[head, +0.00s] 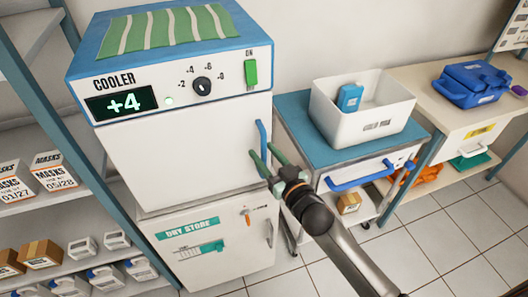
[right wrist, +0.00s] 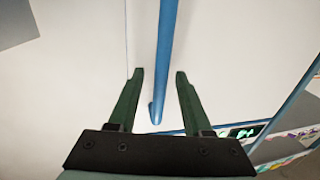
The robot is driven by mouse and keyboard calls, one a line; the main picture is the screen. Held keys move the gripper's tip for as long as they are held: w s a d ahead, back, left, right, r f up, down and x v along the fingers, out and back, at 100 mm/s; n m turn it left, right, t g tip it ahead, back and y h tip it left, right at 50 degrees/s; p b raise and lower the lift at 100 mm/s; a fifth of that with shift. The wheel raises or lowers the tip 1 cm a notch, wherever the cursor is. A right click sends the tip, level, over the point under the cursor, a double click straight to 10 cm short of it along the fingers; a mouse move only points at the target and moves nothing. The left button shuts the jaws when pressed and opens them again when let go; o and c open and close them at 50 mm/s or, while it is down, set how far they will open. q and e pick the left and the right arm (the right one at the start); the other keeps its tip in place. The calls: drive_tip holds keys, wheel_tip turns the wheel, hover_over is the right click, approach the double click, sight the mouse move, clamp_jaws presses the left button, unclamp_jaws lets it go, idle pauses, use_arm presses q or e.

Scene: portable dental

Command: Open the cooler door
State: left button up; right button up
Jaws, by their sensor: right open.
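The cooler (head: 180,75) is a white unit with a blue top, and its white door (head: 185,150) looks shut. A vertical blue handle (head: 262,135) is at the door's right edge. My right gripper (head: 261,150) is open at the lower part of this handle. In the right wrist view, the blue handle (right wrist: 165,55) runs down between the two green fingertips of my right gripper (right wrist: 158,72), with a gap on each side. I cannot tell how deep the handle lies between the fingers. My left gripper is not in view.
A dry store cabinet (head: 225,260) is below the cooler. A blue-topped cart (head: 295,125) with a white bin (head: 375,125) stands close to the right. A shelf with mask boxes (head: 52,174) is on the left. Tiled floor (head: 400,255) is open at the front right.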

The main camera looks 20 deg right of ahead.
drive_tip(key=shift+w+a, duration=0.1)
drive_tip(key=shift+w, duration=0.2)
drive_tip(key=shift+c, duration=0.4)
clamp_jaws()
idle(0.9)
